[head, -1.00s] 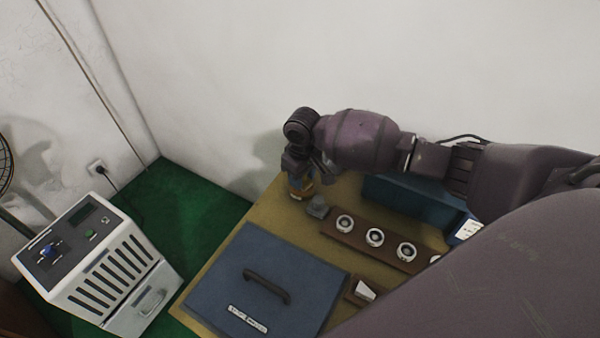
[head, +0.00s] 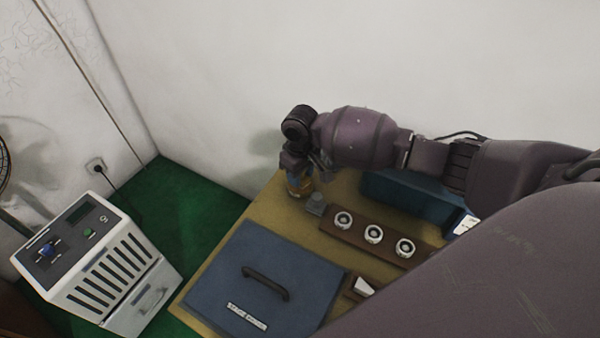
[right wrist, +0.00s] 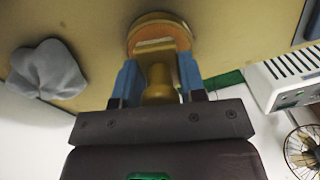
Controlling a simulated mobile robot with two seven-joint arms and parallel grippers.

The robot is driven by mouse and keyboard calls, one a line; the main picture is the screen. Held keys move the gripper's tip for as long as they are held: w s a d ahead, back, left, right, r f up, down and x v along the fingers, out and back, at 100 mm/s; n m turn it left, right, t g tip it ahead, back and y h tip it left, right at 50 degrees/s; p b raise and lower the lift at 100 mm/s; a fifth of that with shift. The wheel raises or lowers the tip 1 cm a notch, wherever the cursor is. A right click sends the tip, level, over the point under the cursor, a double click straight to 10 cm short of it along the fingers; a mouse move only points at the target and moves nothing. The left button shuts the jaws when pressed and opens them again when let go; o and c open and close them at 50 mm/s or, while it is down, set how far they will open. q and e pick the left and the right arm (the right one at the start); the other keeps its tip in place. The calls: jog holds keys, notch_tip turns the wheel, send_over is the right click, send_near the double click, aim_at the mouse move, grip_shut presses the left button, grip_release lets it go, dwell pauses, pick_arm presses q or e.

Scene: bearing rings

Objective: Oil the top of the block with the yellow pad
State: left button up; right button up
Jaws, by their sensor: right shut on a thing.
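My right gripper (head: 299,182) is at the far left corner of the tan table top, pointing down. In the right wrist view its blue fingers (right wrist: 158,82) are shut on the upright yellow-brown handle of the pad (right wrist: 158,85). The pad's round base (right wrist: 160,20) shows beyond the fingers; whether it touches the table I cannot tell. A small grey lump (head: 316,204) sits just right of the gripper; it also shows in the right wrist view (right wrist: 48,70). I cannot tell for sure which thing is the block. My left gripper is not in view.
A brown rack (head: 390,250) holds pale rings (head: 374,234), partly behind my right arm. A blue panel with a black handle (head: 250,285) covers the front left of the table (head: 225,225). A teal box (head: 400,190) stands behind the rack. A white machine (head: 95,265) stands left on green floor.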

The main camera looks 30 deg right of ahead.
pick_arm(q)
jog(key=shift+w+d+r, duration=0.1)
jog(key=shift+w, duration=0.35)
pick_arm(e)
jog(key=shift+f, duration=0.25)
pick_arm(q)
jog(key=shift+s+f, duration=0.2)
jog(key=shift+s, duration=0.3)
pick_arm(e)
jog(key=shift+f, duration=0.1)
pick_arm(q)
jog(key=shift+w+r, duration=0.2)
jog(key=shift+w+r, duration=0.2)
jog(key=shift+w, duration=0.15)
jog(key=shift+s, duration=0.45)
pick_arm(e)
jog(key=shift+f, duration=0.1)
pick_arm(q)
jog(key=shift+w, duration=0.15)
pick_arm(e)
jog(key=shift+s, duration=0.1)
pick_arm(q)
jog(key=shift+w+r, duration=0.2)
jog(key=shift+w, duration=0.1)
